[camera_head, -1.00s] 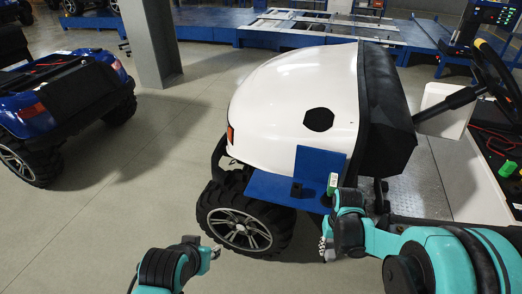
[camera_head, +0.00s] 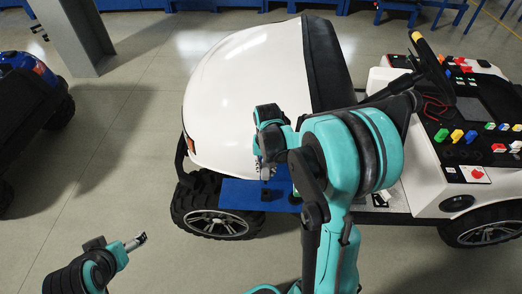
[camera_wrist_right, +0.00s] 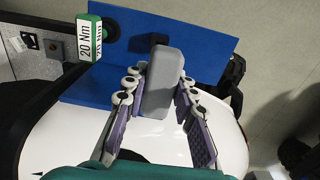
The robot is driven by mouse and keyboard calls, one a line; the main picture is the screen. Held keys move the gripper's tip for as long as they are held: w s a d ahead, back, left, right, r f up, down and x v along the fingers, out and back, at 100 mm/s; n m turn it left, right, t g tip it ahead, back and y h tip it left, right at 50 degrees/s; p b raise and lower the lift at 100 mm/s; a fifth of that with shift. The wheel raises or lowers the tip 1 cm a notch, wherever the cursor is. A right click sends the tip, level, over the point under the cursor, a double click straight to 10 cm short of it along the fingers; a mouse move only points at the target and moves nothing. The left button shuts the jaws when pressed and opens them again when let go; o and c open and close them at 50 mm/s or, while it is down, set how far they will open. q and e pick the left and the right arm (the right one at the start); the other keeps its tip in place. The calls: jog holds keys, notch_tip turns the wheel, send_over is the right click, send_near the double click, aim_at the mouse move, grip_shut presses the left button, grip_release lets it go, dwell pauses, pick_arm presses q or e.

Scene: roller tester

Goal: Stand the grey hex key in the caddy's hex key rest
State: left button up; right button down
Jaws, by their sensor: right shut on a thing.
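My right gripper (camera_head: 265,168) is shut on a grey, rounded bar, the grey hex key (camera_wrist_right: 163,85), which shows between its fingers in the right wrist view (camera_wrist_right: 161,85). The key is over the blue caddy (camera_wrist_right: 205,38), whose blue surface also shows in the head view (camera_head: 236,192). A small black block (camera_head: 266,193) stands on the caddy, just below the gripper in the head view; it may be the hex key rest. In the wrist view the key partly covers a dark block (camera_wrist_right: 150,42). I cannot tell whether they touch. My left gripper (camera_head: 136,241) is away over the floor, its jaws unclear.
A green and white tool marked 20 Nm (camera_wrist_right: 91,40) stands by the caddy's edge. The white cart body (camera_head: 240,95) is behind the caddy and a black tyre (camera_head: 217,222) below it. A panel of coloured switches (camera_head: 470,125) lies to the right.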

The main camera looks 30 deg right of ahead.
jog(key=shift+r, duration=0.15)
jog(key=shift+s+d, duration=0.1)
jog(key=shift+f+b, duration=2.65)
jog(key=shift+f, duration=0.3)
jog(key=shift+f+b, duration=0.2)
jog(key=shift+b, duration=0.15)
jog(key=shift+f+b, duration=1.95)
jog(key=shift+f, duration=0.35)
jog(key=c, duration=1.6)
grip_release()
jog(key=shift+c, duration=0.2)
jog(key=o, duration=0.5)
